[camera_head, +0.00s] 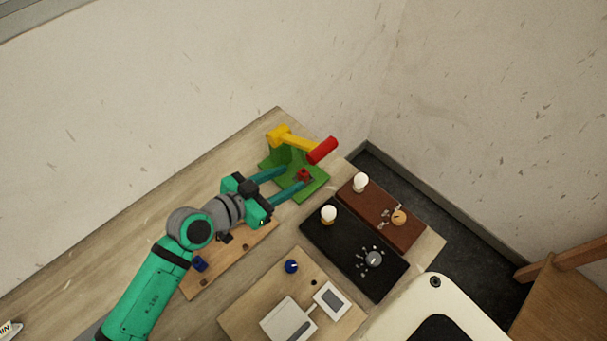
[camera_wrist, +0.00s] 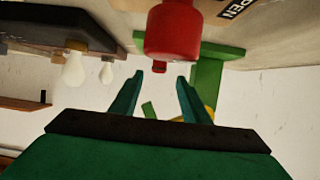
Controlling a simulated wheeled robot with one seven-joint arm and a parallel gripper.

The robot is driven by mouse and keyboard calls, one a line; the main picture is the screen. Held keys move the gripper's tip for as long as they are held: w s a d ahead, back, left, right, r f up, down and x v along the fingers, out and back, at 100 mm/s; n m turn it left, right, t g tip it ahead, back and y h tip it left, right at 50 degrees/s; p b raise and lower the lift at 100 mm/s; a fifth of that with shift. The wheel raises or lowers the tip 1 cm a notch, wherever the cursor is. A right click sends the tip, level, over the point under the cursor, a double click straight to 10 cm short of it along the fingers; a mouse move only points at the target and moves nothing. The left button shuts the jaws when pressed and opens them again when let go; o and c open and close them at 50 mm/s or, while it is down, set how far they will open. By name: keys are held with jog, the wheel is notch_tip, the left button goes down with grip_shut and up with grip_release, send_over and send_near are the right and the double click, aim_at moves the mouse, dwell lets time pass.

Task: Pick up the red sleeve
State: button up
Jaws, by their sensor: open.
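In the wrist view a large red rounded shape with a narrower end (camera_wrist: 172,32) fills the top middle, in front of the green base. It lies above the line of my fingertips (camera_wrist: 160,75) in that picture, and nothing shows between the fingers. I cannot tell whether it touches them.
A yellow arm (camera_head: 293,139) with a thick red grip (camera_head: 322,150) rises from the stand beside my fingers. A black board (camera_head: 335,247) and a brown board (camera_head: 362,207), each with a white bulb, lie to the right. A wooden board (camera_head: 222,266) lies under my arm.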

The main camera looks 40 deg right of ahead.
aim_at(299, 175)
jog(key=x, duration=0.3)
jog(key=shift+s+d+f, duration=0.25)
jog(key=shift+f, duration=0.1)
jog(key=shift+w+d+f, duration=0.2)
jog(key=shift+d+f, duration=0.05)
jog(key=shift+d, duration=0.2)
jog(key=shift+c, duration=0.3)
grip_shut()
